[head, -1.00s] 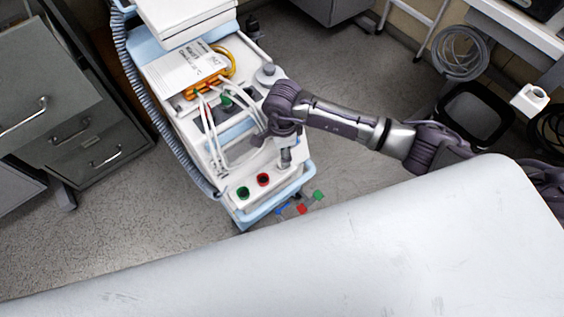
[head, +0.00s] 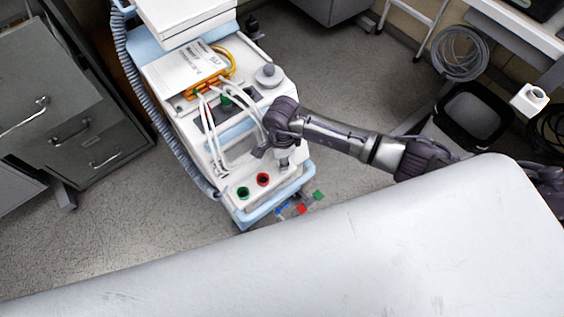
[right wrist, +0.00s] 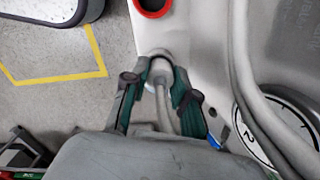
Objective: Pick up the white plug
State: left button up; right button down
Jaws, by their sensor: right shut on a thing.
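My right gripper (head: 279,148) reaches over the front right part of the white cart from the right. In the right wrist view, the fingers of this gripper (right wrist: 160,82) are closed around the white plug (right wrist: 160,62), with its pale cable running back between them. The plug stands close to the pale panel beside the red-ringed socket; I cannot tell whether it touches the panel. In the head view the plug (head: 283,161) shows only partly below the gripper. My left gripper is not in view.
A red socket (head: 263,180) and a green socket (head: 243,193) lie on the cart's front panel. White cables (head: 222,135) loop left of the gripper. A grey round knob (head: 268,75) stands behind it. A large pale surface (head: 330,260) fills the foreground.

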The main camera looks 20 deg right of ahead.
jog(key=shift+r, duration=0.1)
jog(key=shift+w+r, duration=0.1)
jog(key=shift+r, duration=0.45)
notch_tip(320, 180, up, 3)
jog(key=shift+f, duration=0.1)
jog(key=s+d+r, duration=0.5)
jog(key=s+r, duration=0.2)
jog(key=s, duration=0.3)
jog(key=shift+s, duration=0.4)
